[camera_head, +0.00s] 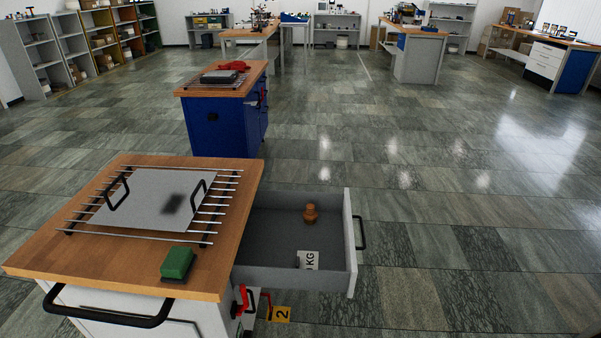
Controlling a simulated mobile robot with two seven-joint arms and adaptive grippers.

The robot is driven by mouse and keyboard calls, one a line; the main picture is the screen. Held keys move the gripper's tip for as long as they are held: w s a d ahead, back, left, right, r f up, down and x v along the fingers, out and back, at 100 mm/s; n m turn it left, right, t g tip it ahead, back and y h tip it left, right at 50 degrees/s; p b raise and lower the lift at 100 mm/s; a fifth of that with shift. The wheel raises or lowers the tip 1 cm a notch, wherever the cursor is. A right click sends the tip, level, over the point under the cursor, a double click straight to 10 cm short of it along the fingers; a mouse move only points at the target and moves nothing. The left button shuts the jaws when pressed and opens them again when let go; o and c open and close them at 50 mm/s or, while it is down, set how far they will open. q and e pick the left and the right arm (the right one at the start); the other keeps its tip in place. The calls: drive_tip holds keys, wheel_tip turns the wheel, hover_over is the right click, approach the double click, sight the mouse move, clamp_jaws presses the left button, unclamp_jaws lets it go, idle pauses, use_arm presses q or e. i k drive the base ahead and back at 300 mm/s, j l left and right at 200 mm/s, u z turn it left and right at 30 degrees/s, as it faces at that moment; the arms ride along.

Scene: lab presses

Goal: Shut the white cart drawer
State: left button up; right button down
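The white cart (85,299) with a wooden top stands at the lower left. Its drawer (284,276) is pulled out to the right, well open. The drawer's white front panel (349,235) carries a dark handle (360,232) on its outer side. Inside the drawer are a small orange-brown object (310,213) and a white block marked "KG" (308,260). Neither of my grippers shows in the head view.
A metal rack with a grey handled plate (146,203) and a green block (177,263) are on the cart top. A black push handle (105,317) sticks out in front. A blue cart (215,127) stands behind. The tiled floor (450,240) to the right is clear.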

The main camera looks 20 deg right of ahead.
sight(275, 228)
drive_tip(key=k+l+z, duration=0.15)
drive_tip(key=l, duration=1.45)
drive_tip(key=i+j+z, duration=0.15)
drive_tip(key=j, duration=0.15)
drive_tip(key=i+j+z, duration=0.35)
drive_tip(key=j, duration=0.3)
drive_tip(key=k, duration=0.05)
